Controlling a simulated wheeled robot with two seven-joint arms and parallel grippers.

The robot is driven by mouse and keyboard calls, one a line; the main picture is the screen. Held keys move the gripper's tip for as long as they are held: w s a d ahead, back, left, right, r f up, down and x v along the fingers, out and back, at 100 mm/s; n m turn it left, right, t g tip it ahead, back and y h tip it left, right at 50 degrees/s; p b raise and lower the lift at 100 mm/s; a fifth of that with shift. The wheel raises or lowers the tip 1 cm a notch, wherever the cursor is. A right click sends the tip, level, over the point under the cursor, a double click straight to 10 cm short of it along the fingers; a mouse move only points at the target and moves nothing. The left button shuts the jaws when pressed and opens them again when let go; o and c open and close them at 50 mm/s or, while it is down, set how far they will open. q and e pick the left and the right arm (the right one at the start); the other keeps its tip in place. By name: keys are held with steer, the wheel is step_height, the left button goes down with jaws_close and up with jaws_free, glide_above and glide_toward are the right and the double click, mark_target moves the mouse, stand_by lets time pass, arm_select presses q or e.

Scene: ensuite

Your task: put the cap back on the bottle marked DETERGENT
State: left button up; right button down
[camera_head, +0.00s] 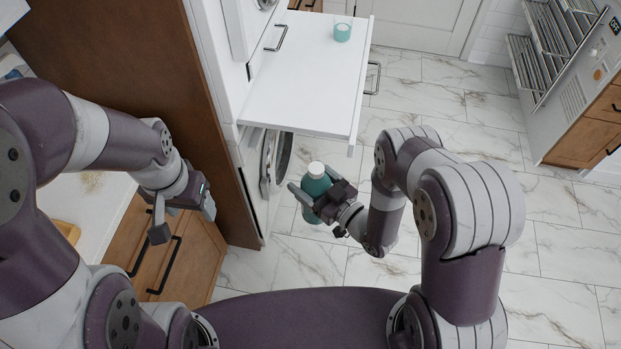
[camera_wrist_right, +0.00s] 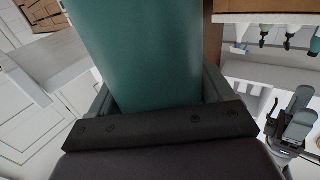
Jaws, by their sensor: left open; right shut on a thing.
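A teal bottle (camera_head: 316,185) with a white top is held upright in my right gripper (camera_head: 322,204), above the floor in front of the washer. Its teal side (camera_wrist_right: 145,55) fills the middle of the right wrist view between the fingers. No label is readable, and I cannot tell whether the white top is a cap or a bare neck. A small cup-like thing (camera_head: 342,32), teal below and clear or white above, stands on the white pull-out shelf (camera_head: 300,85); I cannot tell if it is the cap. My left gripper (camera_head: 183,220) is open and empty at the left.
A round-doored machine (camera_head: 275,165) sits under the shelf. A brown panel (camera_head: 150,90) and a counter (camera_head: 95,205) with wooden drawers are at the left. Most of the shelf top and the marble floor are clear.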

steer(key=shift+d, duration=0.15)
steer(key=shift+w, duration=0.15)
arm_select(q)
steer(key=shift+f+n, duration=0.55)
steer(key=shift+n, duration=0.45)
steer(key=shift+s, duration=0.1)
